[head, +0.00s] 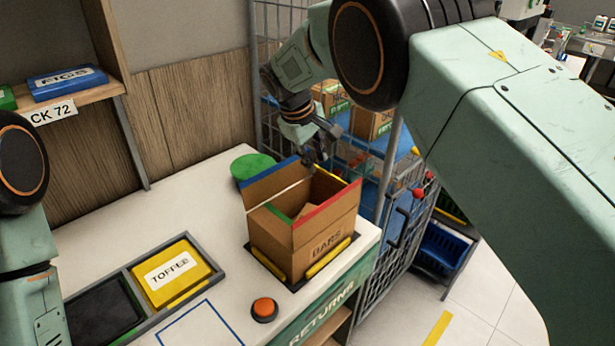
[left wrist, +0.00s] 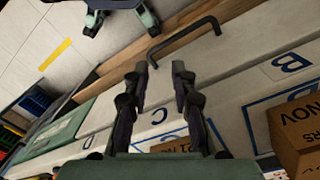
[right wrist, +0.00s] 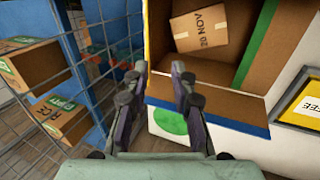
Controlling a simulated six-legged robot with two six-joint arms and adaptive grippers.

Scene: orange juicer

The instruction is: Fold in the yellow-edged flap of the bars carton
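The open bars carton (head: 325,228) stands upright on the white counter. Its yellow-edged flap (head: 333,177) is at the back right, standing outward, partly hidden by my right gripper. The blue-edged flap (head: 273,184) and red-edged flap (head: 328,206) stand up; a green-edged flap (head: 279,213) lies inside. My right gripper (head: 315,160) is above the back corner beside the yellow-edged flap; contact is unclear. Its fingers are apart and empty in the right wrist view (right wrist: 160,72), where the carton (right wrist: 215,72) lies beyond. My left gripper (left wrist: 161,70) is open and empty over the counter, away from the carton.
A wire cage (head: 385,150) with boxes stands close behind the carton. A green disc (head: 252,168), a red button (head: 264,308) and a yellow toffee box (head: 172,272) are near it. Small cartons (left wrist: 298,125) and a black handle (left wrist: 185,35) show in the left wrist view.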

